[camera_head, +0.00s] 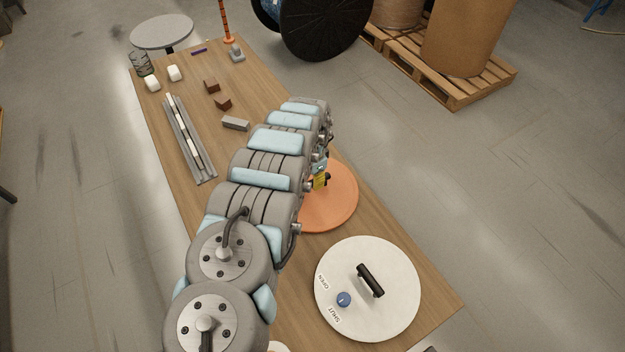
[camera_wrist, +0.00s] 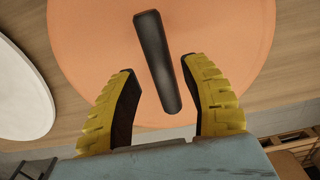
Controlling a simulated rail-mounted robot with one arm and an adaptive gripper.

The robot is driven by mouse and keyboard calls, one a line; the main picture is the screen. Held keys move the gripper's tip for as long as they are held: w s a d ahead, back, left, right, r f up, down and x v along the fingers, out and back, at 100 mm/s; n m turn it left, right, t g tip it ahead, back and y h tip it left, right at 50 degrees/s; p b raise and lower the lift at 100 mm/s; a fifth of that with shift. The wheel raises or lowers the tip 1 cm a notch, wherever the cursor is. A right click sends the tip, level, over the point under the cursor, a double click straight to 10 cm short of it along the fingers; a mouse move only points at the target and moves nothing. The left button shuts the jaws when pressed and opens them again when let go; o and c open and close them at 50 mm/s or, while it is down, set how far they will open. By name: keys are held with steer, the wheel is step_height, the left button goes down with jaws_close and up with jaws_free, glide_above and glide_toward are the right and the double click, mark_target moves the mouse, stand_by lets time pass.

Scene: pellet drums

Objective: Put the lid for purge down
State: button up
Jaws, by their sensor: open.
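An orange round lid (camera_head: 340,208) lies on the wooden table, partly hidden behind my arm in the head view. The wrist view shows the same orange lid (camera_wrist: 220,40) with its black bar handle (camera_wrist: 157,62). My gripper (camera_wrist: 160,75) is open over it, one yellow finger on each side of the handle's near end, with gaps showing. In the head view my gripper (camera_head: 321,182) is mostly hidden by the arm. A white round lid (camera_head: 395,300) with a black handle, a blue knob and OPEN and SHUT marks lies nearer. I see no purge label on either.
On the table (camera_head: 430,285) are a metal rail (camera_head: 188,140), a grey block (camera_head: 236,124), brown blocks (camera_head: 212,86) and white pieces (camera_head: 175,73). An orange-striped post (camera_head: 227,22) stands at the far end. A large black reel (camera_head: 325,30) and a pallet with drums (camera_head: 470,80) stand beyond.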

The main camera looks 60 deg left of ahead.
step_height(320, 180, up, 10)
steer(key=shift+f, duration=0.25)
stand_by(0.5)
steer(key=shift+w+f, duration=0.1)
steer(key=shift+w, duration=0.05)
